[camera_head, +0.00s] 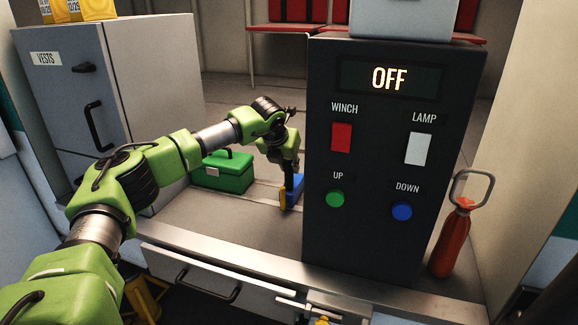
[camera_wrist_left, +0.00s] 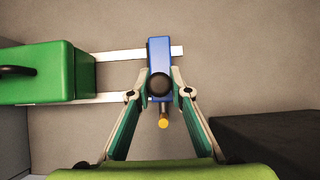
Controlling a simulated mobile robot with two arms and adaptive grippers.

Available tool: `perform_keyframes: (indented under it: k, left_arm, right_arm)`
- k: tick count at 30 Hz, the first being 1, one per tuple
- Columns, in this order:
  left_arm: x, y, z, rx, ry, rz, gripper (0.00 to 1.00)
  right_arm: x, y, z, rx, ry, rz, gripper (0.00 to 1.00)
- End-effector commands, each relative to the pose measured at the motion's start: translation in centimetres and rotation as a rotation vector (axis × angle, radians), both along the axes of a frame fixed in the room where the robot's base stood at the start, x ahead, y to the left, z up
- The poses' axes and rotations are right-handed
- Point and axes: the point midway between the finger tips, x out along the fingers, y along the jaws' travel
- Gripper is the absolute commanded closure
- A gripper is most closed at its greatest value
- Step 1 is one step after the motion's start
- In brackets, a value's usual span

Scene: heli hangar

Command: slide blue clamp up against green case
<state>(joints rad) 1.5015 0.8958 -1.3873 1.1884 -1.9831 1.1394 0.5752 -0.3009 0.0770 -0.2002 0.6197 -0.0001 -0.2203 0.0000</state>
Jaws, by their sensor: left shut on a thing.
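The green case (camera_head: 224,171) stands on the bench, left of my left gripper in the head view. In the left wrist view the green case (camera_wrist_left: 40,72) is at the left. The blue clamp (camera_head: 294,188) stands on the bench between the case and the dark control box. My left gripper (camera_head: 290,178) reaches down to it. In the left wrist view the blue clamp (camera_wrist_left: 160,55) lies between the two fingers of my left gripper (camera_wrist_left: 160,92), which is shut on it. A gap shows between clamp and case. My right gripper is not seen.
A dark control box (camera_head: 376,240) with switches and buttons stands close right of the clamp. A red bottle-shaped object (camera_head: 450,242) is right of it. A grey cabinet (camera_head: 150,75) is behind left. Pale strips (camera_wrist_left: 115,98) run along the surface between case and clamp.

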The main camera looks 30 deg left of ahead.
Motion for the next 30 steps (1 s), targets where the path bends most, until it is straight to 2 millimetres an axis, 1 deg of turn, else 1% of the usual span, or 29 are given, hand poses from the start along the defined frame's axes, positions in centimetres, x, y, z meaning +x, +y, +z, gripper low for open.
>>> perform_keyframes:
  k: [13, 30]
  left_arm:
    - [-0.1, 0.2, 0.0, 0.001, 0.000, 0.001, 1.00]
    - [-0.7, 3.1, 0.0, 0.000, 0.000, 0.004, 1.00]
  right_arm:
    - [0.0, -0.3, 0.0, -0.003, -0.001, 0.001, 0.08]
    - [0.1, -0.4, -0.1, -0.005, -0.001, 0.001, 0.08]
